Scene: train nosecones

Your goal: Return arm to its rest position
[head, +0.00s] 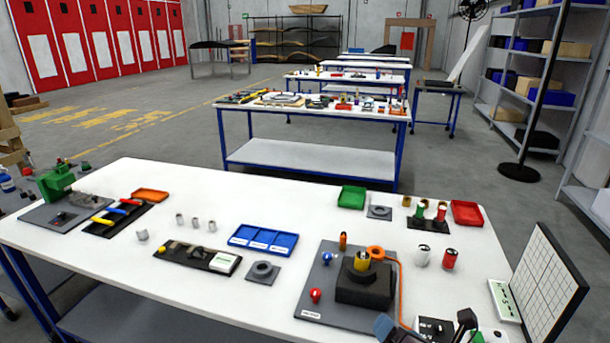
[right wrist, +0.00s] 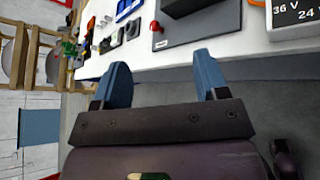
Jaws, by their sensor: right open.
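My right gripper (head: 426,324) shows at the bottom edge of the head view, at the near edge of the white table (head: 190,290). In the right wrist view my right gripper (right wrist: 163,80) has its two blue fingers spread wide, with nothing between them. The table (right wrist: 210,65) lies beyond the fingertips in that view, and the gripper appears to be off its near edge. The rest of the right arm is mostly out of the head view. My left gripper is in neither view.
A grey board with a black block (head: 366,285) stands near the gripper. A white grid panel (head: 545,280) stands at the right end. A second table (head: 270,152) stands behind.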

